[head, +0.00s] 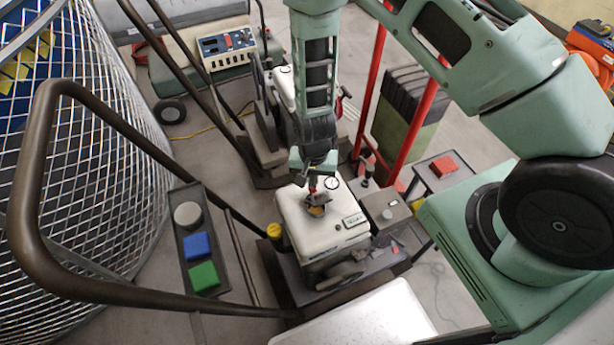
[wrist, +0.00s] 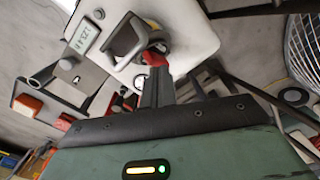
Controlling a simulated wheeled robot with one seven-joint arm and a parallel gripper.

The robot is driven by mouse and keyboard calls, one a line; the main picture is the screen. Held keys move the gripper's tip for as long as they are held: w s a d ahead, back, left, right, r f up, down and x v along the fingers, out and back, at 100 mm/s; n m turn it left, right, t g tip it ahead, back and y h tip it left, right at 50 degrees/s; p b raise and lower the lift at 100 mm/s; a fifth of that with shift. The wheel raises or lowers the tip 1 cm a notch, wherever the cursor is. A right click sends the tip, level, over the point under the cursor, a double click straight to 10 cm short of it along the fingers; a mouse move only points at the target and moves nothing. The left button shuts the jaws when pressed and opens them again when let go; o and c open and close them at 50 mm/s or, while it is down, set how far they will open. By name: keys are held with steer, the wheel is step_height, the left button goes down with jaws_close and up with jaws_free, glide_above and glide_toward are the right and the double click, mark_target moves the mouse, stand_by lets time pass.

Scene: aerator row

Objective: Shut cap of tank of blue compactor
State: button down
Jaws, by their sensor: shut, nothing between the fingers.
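The compactor in the middle of the head view has a white tank (head: 322,235) with a thin blue stripe on its side. The tank's top also shows in the wrist view (wrist: 190,30). A grey cap-like piece (wrist: 124,42) with a raised loop stands on the top; whether it is fully seated is unclear. It shows as a small dark and tan piece in the head view (head: 317,207). My gripper (head: 312,184) points down over it, fingers shut and empty. In the wrist view the red fingertips (wrist: 153,58) are right beside the loop; contact cannot be told.
A dark handle (head: 45,240) with a button panel (head: 199,247) curves around the left. Another machine (head: 285,88) stands behind, near red posts (head: 371,80). A wire-mesh cage (head: 80,150) fills the left.

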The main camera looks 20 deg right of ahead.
mark_target(324, 202)
steer(key=shift+s+r, duration=0.15)
steer(key=shift+s, duration=0.6)
steer(key=shift+s+r, duration=0.1)
steer(key=shift+s, duration=0.6)
steer(key=shift+s+f, duration=0.1)
steer(key=shift+s, duration=0.05)
steer(key=shift+s+f+b, duration=0.2)
steer(key=shift+s+f, duration=0.05)
steer(key=shift+s, duration=0.7)
steer(key=shift+s+f+b, duration=0.15)
steer(key=shift+s+f, duration=0.1)
steer(key=shift+s, duration=0.65)
step_height(324, 202, up, 8)
steer(key=p, duration=0.6)
steer(key=shift+p, duration=0.4)
